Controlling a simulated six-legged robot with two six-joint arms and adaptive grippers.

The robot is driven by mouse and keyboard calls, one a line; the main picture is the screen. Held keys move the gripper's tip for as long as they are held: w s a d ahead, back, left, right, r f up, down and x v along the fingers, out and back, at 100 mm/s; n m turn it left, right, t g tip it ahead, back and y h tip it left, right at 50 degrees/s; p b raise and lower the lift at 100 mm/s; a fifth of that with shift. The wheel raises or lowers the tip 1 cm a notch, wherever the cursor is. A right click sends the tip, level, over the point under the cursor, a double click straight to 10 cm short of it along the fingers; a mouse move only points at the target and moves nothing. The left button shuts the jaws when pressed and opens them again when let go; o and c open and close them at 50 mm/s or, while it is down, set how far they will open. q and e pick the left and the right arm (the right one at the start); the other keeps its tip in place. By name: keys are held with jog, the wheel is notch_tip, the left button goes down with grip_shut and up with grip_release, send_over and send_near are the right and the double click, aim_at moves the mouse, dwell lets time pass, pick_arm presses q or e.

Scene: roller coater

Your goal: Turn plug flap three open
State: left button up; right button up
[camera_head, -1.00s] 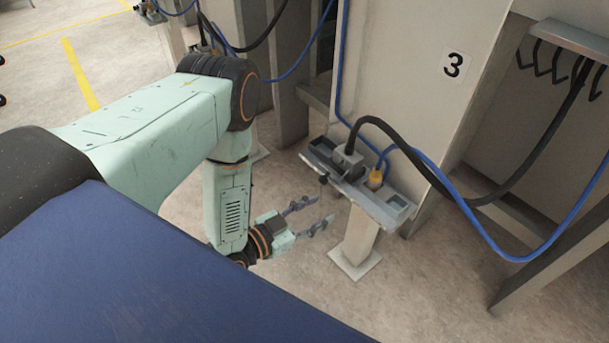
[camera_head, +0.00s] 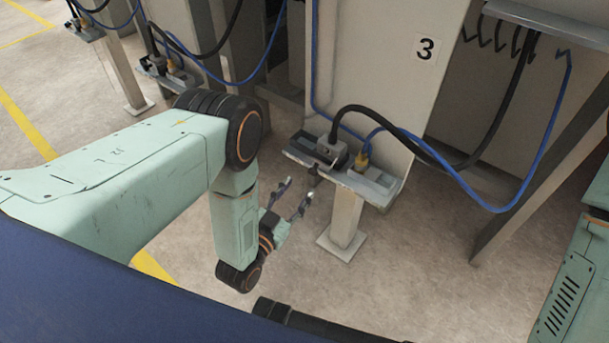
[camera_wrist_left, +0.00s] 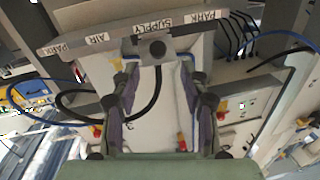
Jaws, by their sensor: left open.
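The station marked with a number 3 sign (camera_head: 427,48) has a grey plug shelf (camera_head: 376,194) on a post. A dark round knob (camera_head: 313,170) sits at the shelf's front edge. The knob also shows in the left wrist view (camera_wrist_left: 158,48), just below the SUPPLY label (camera_wrist_left: 153,24). My left gripper (camera_head: 296,194) is open and empty, in front of and a little below the shelf, close to the knob but apart from it. In the left wrist view its fingers (camera_wrist_left: 160,68) stand on either side below the knob. I cannot tell how far the flap is turned. My right gripper is out of view.
A grey plug (camera_head: 332,150) with a black cable and a yellow plug (camera_head: 362,160) with a blue cable sit in the shelf. Both cables loop right toward a hook rack (camera_head: 540,20). Similar stations stand at the back left.

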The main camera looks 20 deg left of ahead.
pick_arm(q)
jog(key=b+x, duration=0.1)
jog(key=x, duration=0.6)
jog(key=shift+d+b, duration=0.2)
jog(key=shift+b, duration=0.2)
jog(key=shift+a, duration=0.1)
jog(key=shift+c, duration=0.5)
grip_shut()
